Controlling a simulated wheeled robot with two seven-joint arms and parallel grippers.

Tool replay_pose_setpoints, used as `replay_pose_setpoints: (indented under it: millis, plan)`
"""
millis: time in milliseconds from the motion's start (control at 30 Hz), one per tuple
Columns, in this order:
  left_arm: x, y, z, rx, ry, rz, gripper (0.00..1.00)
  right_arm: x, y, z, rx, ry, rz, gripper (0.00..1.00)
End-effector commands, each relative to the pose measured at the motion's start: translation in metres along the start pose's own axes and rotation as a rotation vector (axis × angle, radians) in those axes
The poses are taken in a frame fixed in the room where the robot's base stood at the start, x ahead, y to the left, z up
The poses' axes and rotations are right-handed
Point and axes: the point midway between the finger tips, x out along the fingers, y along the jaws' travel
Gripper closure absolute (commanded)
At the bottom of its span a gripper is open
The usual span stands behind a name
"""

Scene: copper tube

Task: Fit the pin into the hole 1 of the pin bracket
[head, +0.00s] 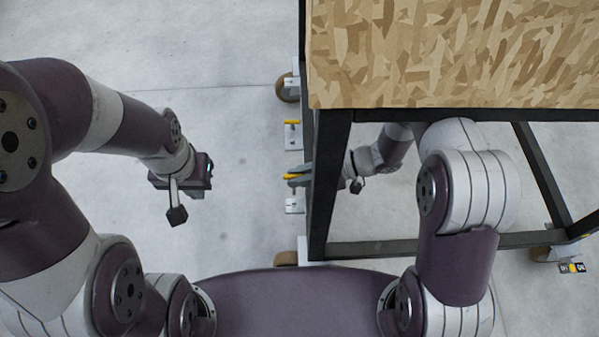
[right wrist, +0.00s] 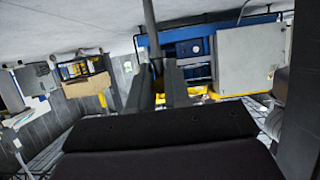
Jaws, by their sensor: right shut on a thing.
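In the right wrist view the dark fingers (right wrist: 158,80) are shut on a thin grey rod (right wrist: 149,22), likely the pin. White plates (head: 291,136) with another yellow piece (head: 291,122) stand beside the leg, perhaps the pin bracket; hole 1 cannot be made out. My left gripper (head: 181,180) hangs over bare floor, its jaws unclear.
The table (head: 450,55) has a speckled wooden top and a dark metal frame (head: 331,190) close to my right arm. Wheels (head: 287,87) stand at its corners. The pale floor at the left is clear. Blue and grey equipment (right wrist: 250,60) shows in the right wrist view.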

Motion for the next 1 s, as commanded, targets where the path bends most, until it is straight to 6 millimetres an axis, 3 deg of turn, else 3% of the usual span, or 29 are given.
replay_pose_setpoints:
  millis: [400,1000]
  plan:
    - [0.035,0.000,0.005,0.000,-0.002,0.000,1.00,0.020,0.000,0.048,0.002,0.000,0.000,1.00]
    - [0.034,0.000,0.004,0.000,-0.002,0.000,1.00,0.021,0.000,0.049,0.002,0.000,0.000,1.00]
